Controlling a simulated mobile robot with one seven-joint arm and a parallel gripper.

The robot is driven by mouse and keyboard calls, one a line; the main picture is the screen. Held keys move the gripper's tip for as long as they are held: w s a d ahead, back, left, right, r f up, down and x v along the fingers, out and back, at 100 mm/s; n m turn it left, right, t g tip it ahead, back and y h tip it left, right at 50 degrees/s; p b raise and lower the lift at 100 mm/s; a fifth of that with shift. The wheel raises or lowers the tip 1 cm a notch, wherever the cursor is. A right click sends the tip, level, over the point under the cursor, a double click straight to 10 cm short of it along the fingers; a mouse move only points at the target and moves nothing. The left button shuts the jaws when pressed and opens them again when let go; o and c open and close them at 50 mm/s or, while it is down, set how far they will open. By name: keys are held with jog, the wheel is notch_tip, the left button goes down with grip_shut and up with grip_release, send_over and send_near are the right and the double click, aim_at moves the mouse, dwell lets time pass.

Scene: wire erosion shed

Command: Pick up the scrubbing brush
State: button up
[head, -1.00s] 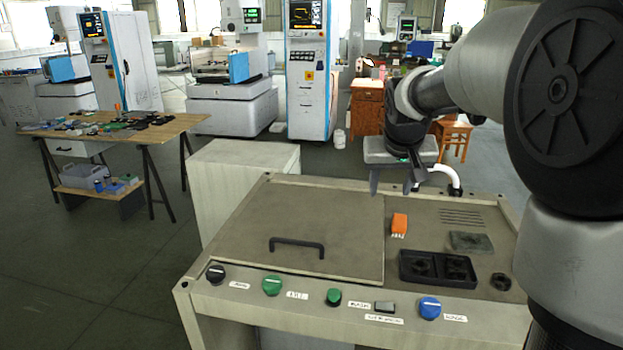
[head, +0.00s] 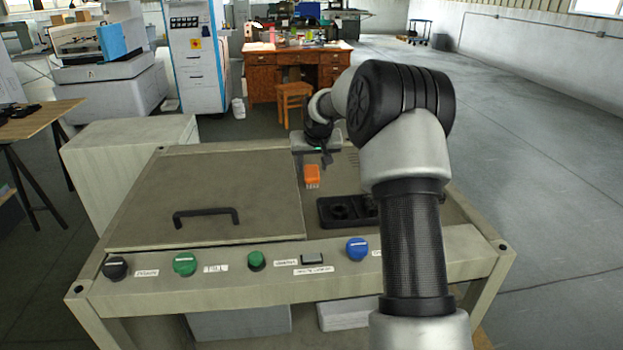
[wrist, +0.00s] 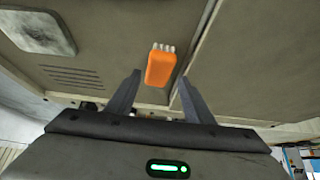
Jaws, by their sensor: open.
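The scrubbing brush has an orange body and pale bristles. In the head view the brush (head: 312,174) lies on the machine top, just right of the lid with the black handle. In the wrist view the brush (wrist: 161,68) appears between the fingertips, bristles pointing away from my gripper. My gripper (wrist: 160,76) is open and empty, its two dark fingers on either side of the brush in that picture. In the head view my gripper (head: 322,160) is just behind the brush. Whether the fingers are down at the brush's height is unclear.
A black tray with round recesses (head: 340,211) is close in front of the brush, partly behind my arm. The lid's handle (head: 206,217) stands up to the left. Knobs line the front panel. A metal plate (wrist: 36,31) and vent slots show in the wrist view.

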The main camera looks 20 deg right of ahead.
aim_at(312, 171)
jog(key=shift+b+x, duration=0.45)
jog(key=shift+x, duration=2.5)
jog(key=shift+w+d+r, duration=0.15)
jog(key=c, duration=0.9)
